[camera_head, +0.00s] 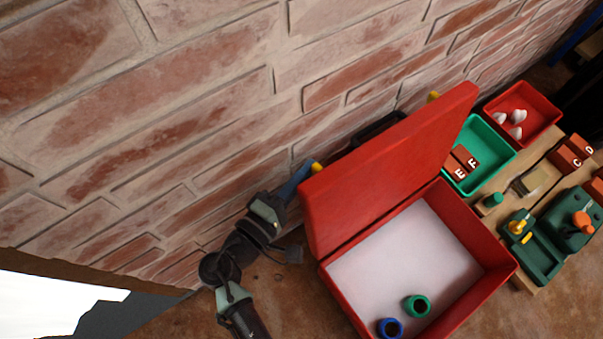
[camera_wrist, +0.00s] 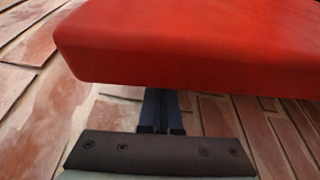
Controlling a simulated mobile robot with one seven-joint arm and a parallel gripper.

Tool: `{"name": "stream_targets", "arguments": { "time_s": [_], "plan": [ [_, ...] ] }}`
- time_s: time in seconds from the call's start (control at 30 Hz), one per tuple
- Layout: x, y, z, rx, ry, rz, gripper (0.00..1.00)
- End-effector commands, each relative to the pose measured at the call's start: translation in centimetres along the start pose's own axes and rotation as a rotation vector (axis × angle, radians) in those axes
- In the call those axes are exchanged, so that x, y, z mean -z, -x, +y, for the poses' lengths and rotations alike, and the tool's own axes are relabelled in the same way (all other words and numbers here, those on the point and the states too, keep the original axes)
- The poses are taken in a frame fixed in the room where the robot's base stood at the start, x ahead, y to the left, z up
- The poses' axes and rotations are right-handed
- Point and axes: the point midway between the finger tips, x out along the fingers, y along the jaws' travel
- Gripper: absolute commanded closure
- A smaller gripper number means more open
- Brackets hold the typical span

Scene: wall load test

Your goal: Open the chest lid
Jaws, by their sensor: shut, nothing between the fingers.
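The red chest (camera_head: 348,300) stands on the brown surface beside the brick wall, with a pale floor inside. Its red lid (camera_head: 390,165) stands raised, on the wall side of the chest, so the inside shows. My gripper (camera_head: 308,172) is at the lid's left end, by its upper corner on the wall side. The fingers are shut and empty; their tips are partly hidden by the lid. In the wrist view the lid (camera_wrist: 200,45) fills the top, and my shut fingers (camera_wrist: 160,100) reach up to its lower edge. I cannot tell whether they touch it.
A green ring (camera_head: 417,306) and a blue ring (camera_head: 390,327) lie inside the chest. To the right are a green tray (camera_head: 487,176) with lettered blocks, a red tray (camera_head: 541,106) with white pieces, and a green device (camera_head: 540,248). The brick wall (camera_head: 200,90) is close behind my gripper.

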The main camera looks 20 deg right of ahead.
Motion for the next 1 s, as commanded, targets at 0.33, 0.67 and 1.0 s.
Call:
{"name": "stream_targets", "arguments": {
  "time_s": [0.33, 0.67, 1.0],
  "plan": [
    [-2.9, 1.0, 0.9, -0.031, -0.088, -0.002, 1.0],
    [-5.3, 1.9, 1.2, -0.036, -0.102, -0.001, 1.0],
    [-5.2, 1.9, 1.1, -0.035, -0.101, -0.001, 1.0]
  ]
}}
